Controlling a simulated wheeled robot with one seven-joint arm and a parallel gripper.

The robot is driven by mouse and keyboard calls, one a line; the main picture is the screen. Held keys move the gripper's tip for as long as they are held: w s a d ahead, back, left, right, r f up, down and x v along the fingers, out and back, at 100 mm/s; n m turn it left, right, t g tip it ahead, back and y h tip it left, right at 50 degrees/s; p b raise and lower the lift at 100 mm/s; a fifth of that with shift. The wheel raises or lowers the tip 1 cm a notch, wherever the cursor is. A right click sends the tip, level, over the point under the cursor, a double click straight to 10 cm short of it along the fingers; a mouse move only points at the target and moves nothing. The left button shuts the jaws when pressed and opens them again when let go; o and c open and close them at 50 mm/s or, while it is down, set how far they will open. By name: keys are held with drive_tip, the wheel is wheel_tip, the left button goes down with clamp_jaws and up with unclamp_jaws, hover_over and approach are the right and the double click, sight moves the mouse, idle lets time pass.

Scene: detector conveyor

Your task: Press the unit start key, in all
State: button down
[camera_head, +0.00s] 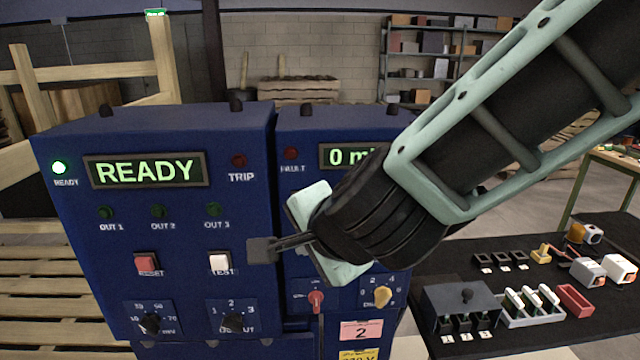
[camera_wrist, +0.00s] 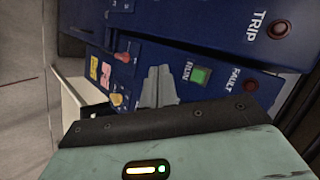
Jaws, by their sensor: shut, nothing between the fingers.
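The blue control unit on the right (camera_head: 300,125) carries a green square key labelled RUN (camera_wrist: 200,77) in the wrist view. My arm hides that key in the head view. No key labelled start is readable. My gripper (camera_head: 262,250) is shut and empty, with its fingertips in front of the boxes, just right of the white TEST key (camera_head: 220,263) in the head view. In the wrist view my gripper (camera_wrist: 158,70) lies beside the RUN key, on its label side and apart from it in the picture. Contact with the panel cannot be told.
The left blue box (camera_head: 150,230) shows a READY display (camera_head: 146,171), a red RESET key (camera_head: 146,263) and dials. A red switch (camera_head: 316,300) and a yellow knob (camera_head: 383,296) sit low on the right unit. A dark table (camera_head: 445,270) with small parts stands at right.

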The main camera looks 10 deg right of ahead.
drive_tip(key=shift+w+d, duration=0.1)
drive_tip(key=shift+d, duration=0.05)
drive_tip(key=w, duration=0.8)
drive_tip(key=shift+w+d, duration=0.15)
drive_tip(key=shift+w, duration=0.25)
drive_tip(key=shift+w+r, duration=0.1)
idle(2.0)
drive_tip(key=shift+w, duration=0.3)
drive_tip(key=shift+w, duration=0.55)
idle(0.7)
drive_tip(key=shift+s, duration=0.95)
